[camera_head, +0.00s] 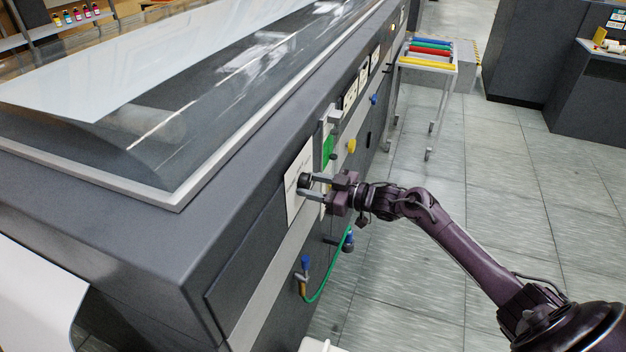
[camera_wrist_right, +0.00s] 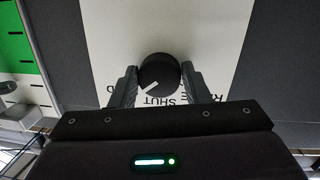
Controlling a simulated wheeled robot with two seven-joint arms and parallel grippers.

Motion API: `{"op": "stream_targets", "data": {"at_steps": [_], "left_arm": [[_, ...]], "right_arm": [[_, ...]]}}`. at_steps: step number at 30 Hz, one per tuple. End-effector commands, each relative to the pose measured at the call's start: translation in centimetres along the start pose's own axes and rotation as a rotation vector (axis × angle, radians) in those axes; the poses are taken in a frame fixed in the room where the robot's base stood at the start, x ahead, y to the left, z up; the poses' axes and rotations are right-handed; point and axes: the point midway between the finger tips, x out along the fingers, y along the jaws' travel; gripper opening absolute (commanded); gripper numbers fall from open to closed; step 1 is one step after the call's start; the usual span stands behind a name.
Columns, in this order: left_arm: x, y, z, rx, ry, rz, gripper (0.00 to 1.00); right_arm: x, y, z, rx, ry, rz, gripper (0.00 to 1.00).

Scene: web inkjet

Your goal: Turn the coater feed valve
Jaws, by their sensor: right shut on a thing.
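The coater feed valve is a round black knob (camera_wrist_right: 158,72) with a white pointer mark, on a white panel (camera_wrist_right: 215,35) on the machine's side. Printed lettering, including the word "SHUT", shows upside down below the knob in the right wrist view. My right gripper (camera_wrist_right: 158,85) has one finger on each side of the knob and is shut on it. In the head view my right gripper (camera_head: 312,187) reaches in from the right to the same knob (camera_head: 304,181). The pointer slants toward the lower left in the wrist view. My left gripper is not in view.
A green panel (camera_head: 328,150), a yellow knob (camera_head: 351,146) and a blue knob (camera_head: 374,99) lie farther along the machine's side. A green hose (camera_head: 327,285) hangs below, by a blue-handled valve (camera_head: 305,263). A cart (camera_head: 426,63) stands beyond. The floor at right is open.

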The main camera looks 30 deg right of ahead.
Motion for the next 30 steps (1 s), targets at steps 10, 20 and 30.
{"op": "stream_targets", "data": {"at_steps": [10,20,30], "left_arm": [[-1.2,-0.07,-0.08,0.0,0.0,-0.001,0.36],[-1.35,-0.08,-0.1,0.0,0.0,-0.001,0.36],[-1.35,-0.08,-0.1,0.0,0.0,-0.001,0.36]], "right_arm": [[-0.01,0.06,-0.15,0.163,-0.012,-0.016,0.2],[-0.01,0.01,-0.06,0.202,-0.015,-0.022,0.2],[0.0,0.01,-0.06,0.202,-0.014,-0.022,0.5]]}}
